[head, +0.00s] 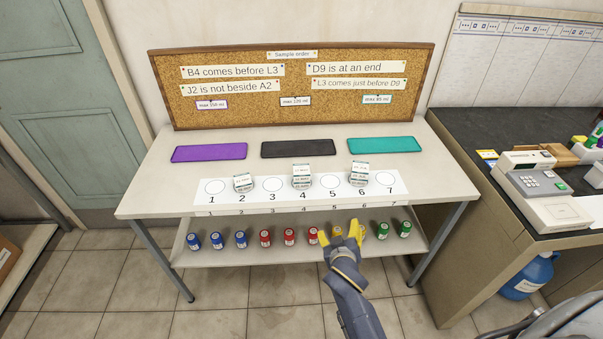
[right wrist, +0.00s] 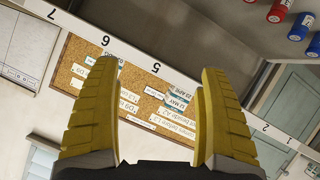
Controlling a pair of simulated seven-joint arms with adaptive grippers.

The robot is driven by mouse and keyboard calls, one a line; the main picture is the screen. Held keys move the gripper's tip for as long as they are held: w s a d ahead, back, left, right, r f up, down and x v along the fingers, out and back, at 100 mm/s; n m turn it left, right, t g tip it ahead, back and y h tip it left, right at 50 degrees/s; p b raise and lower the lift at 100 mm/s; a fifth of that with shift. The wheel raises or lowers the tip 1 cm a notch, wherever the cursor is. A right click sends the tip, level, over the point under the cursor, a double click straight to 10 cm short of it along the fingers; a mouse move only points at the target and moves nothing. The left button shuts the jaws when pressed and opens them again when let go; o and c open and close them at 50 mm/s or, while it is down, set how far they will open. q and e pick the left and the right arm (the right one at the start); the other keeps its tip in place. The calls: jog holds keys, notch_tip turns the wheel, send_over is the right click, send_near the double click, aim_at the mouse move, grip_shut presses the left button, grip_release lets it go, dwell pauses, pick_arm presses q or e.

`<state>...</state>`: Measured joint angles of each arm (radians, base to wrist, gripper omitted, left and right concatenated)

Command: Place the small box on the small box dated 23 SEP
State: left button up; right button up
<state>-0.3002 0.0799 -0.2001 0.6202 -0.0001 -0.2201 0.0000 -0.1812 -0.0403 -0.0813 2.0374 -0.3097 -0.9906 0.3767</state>
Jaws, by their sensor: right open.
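Small white boxes stand on the numbered strip (head: 399,183) in the head view. One box (head: 243,182) is at place 2. What looks like a stack of two (head: 301,176) is at place 4, and another (head: 359,174) at place 6. Their dates are too small to read there. In the right wrist view, labels reading 12 MAY (right wrist: 177,103) and 22 APR (right wrist: 183,86) show between my fingers, far off; I cannot tell whether they are on boxes. My right gripper (head: 343,236) has yellow fingers, open and empty, in front of the lower shelf. My left gripper is not in view.
Purple (head: 209,153), black (head: 298,148) and teal (head: 381,144) mats lie behind the strip. A cork board (head: 240,106) stands at the back. Several capped bottles (head: 265,238) line the lower shelf (head: 230,258) behind my gripper. A dark counter (head: 470,130) is at the right.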

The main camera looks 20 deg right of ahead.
aim_at(302, 175)
jog(key=w+a+r+m+t, duration=0.1)
jog(key=w+a+r, duration=0.1)
jog(key=w, duration=0.3)
jog(key=w+a+r+m+t, duration=0.1)
jog(key=w+a+r, duration=0.1)
jog(key=w, duration=0.3)
jog(key=w+a+r+m+t+y, duration=0.1)
jog(key=w+a+r, duration=0.1)
jog(key=w, duration=0.4)
jog(key=shift+a+r+t, duration=0.4)
jog(key=shift+r, duration=0.2)
jog(key=shift+w, duration=0.35)
jog(key=shift+x, duration=3.3)
jog(key=c, duration=1.4)
jog(key=shift+r, duration=0.15)
